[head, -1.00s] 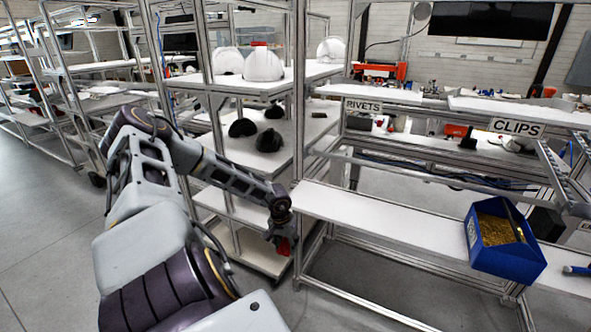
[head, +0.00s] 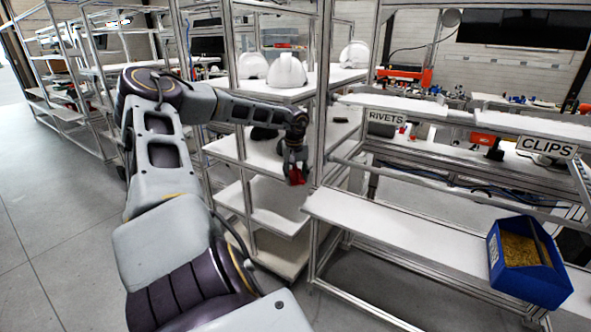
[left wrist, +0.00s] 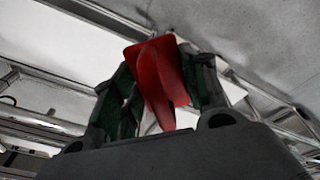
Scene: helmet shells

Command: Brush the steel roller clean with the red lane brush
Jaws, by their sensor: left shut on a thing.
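My left gripper (head: 295,165) is shut on a red thing (head: 297,177), which looks like the red lane brush. It hangs beside the tall shelf rack, above the level of the white bench shelf. In the left wrist view the red piece (left wrist: 157,80) sits between the two dark fingers of my left gripper (left wrist: 165,85); its bristles cannot be made out. I cannot make out the steel roller in either view. My right gripper is not in view.
White helmet shells (head: 286,72) stand on the rack's upper shelf (head: 262,89). A metal upright (head: 321,120) stands close to the right of my gripper. A blue bin (head: 535,280) of brass-coloured bits sits on the white bench shelf (head: 400,240), whose left stretch is bare.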

